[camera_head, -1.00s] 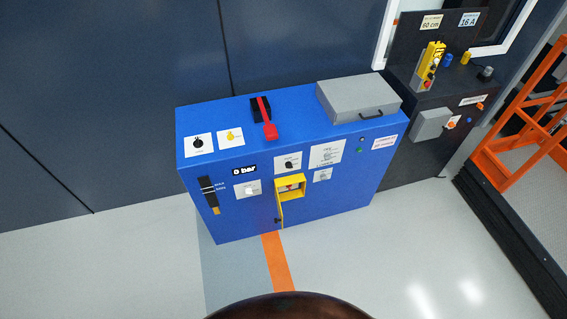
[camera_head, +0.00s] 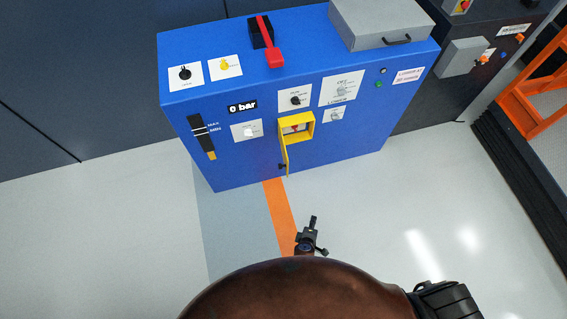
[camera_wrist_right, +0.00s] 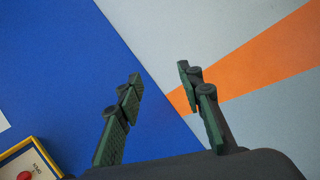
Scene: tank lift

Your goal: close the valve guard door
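The valve guard is a yellow box (camera_head: 311,120) on the front of the blue cabinet (camera_head: 225,170). Its yellow door (camera_head: 286,155) stands open, swung outward from the box's left side, with a small dark handle low on it. Part of the yellow guard (camera_wrist_right: 42,152) shows at the lower left of the right wrist view, with something red inside. My right gripper (camera_head: 314,236) is in front of and below the guard, over the floor, apart from the door. In the right wrist view its two fingers (camera_wrist_right: 159,72) are spread with nothing between them. My left gripper is not in view.
A red-handled lever (camera_head: 270,45) and a grey lidded box (camera_head: 385,25) are on the cabinet top. Knobs and labels surround the guard. An orange floor stripe (camera_head: 278,205) runs from the cabinet. Orange railing (camera_head: 535,100) stands at right. The floor in front is clear.

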